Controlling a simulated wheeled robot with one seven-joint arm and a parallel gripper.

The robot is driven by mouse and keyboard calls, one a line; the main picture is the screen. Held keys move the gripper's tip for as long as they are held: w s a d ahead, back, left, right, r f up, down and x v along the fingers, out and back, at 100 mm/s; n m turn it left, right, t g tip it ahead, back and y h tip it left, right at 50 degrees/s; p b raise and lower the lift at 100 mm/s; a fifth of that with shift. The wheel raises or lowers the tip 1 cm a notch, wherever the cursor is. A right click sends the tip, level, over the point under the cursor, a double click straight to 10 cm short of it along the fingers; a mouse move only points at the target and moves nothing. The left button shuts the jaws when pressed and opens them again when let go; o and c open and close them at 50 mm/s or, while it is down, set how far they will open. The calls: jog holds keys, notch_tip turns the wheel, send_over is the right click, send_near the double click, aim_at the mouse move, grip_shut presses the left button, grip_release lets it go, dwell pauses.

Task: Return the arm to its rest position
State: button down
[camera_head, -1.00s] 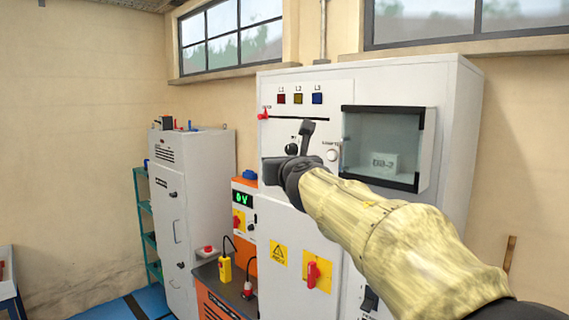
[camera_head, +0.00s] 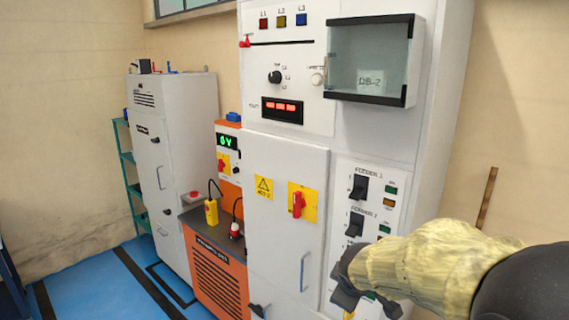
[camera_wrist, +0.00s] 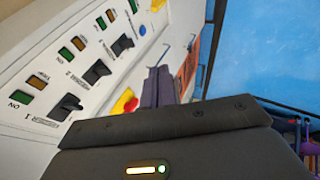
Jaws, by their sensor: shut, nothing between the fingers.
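My gripper (camera_head: 345,292) is at the lower right of the head view, in front of the lower part of the switch cabinet's feeder panel. The sleeved arm reaches in from the right edge. In the wrist view the two dark fingers (camera_wrist: 160,86) are together and hold nothing. The grey-white cabinet (camera_head: 285,165) stands upright behind the gripper. The gripper hides the lower end of the feeder panel (camera_head: 385,178). I cannot tell the exact gap between gripper and panel.
A glass-fronted box (camera_head: 370,65) juts from the cabinet's upper right. A red rotary switch (camera_head: 298,204) and a door handle (camera_head: 303,270) stick out left of the gripper. An orange unit (camera_head: 215,275) and a grey cabinet (camera_head: 170,120) stand further left. Blue floor (camera_head: 125,300) is clear there.

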jog(key=s+d+f+m+g+y+b, duration=0.1)
jog(key=s+f+m+g+b, duration=0.2)
jog(key=s+f+m, duration=0.8)
jog(key=s+f+g, duration=0.2)
jog(key=s, duration=0.2)
jog(key=shift+f, duration=0.4)
jog(key=shift+d, duration=0.1)
